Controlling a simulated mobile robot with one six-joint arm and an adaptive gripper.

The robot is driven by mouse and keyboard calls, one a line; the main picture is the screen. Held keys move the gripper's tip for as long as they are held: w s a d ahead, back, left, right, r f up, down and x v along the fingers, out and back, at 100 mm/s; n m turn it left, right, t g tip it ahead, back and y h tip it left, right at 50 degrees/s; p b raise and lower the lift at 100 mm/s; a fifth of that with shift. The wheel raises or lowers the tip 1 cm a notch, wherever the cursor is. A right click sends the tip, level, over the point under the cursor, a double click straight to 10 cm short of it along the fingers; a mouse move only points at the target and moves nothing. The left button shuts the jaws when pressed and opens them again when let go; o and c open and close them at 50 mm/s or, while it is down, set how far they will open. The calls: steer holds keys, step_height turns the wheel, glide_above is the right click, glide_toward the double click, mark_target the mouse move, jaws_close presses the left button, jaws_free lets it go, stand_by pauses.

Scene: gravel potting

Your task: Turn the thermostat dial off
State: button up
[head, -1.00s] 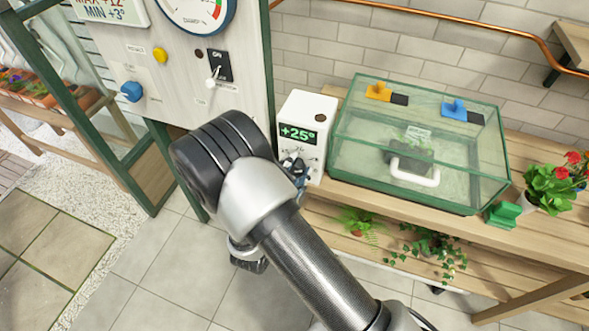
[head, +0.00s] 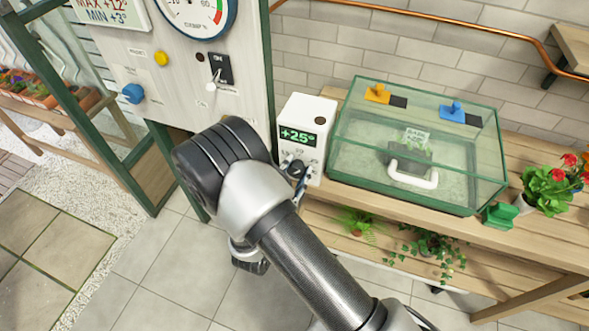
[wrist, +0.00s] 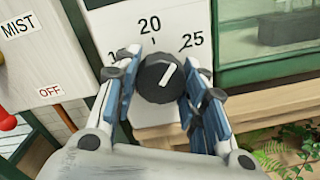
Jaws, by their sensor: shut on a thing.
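The thermostat is a white box (head: 307,112) at the left end of the bench, its green display (head: 298,136) reading about +25°. In the wrist view its round black dial (wrist: 157,80) sits in front of the white face, below the printed 20 and left of the 25. The dial's white mark slants up and to the right, between those numbers. My gripper (wrist: 160,74) is shut on the dial, one blue-sided finger on either side.
A glass case (head: 415,145) with a green frame stands close right of the thermostat. Left is a panel (head: 180,85) with a gauge, knobs and a switch. In the wrist view, MIST (wrist: 18,26) and OFF (wrist: 50,90) labels show on it. A potted red flower stands farther right.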

steer(key=n+p, duration=0.1)
steer(key=n, duration=0.3)
steer(key=shift+n+p, duration=0.3)
steer(key=n+p, duration=0.1)
steer(key=n, duration=0.2)
steer(key=shift+n, duration=0.4)
steer(key=n+p, duration=0.1)
steer(key=n, duration=0.3)
steer(key=shift+d+n+y+p, duration=0.1)
steer(key=shift+n+y+p, duration=0.2)
steer(key=shift+p, duration=0.05)
steer(key=n+p, duration=0.1)
steer(key=n, duration=0.2)
steer(key=shift+n, duration=0.4)
steer(key=n+p, duration=0.1)
steer(key=n, duration=0.3)
steer(key=shift+r+n+t, duration=0.1)
steer(key=shift+n+t, duration=0.2)
steer(key=n+p, duration=0.1)
steer(key=n, duration=0.3)
steer(key=shift+y, duration=0.3)
steer(key=n, duration=0.3)
steer(key=shift+p, duration=0.4)
steer(key=shift+n+p, duration=0.3)
steer(key=shift+n, duration=1.8)
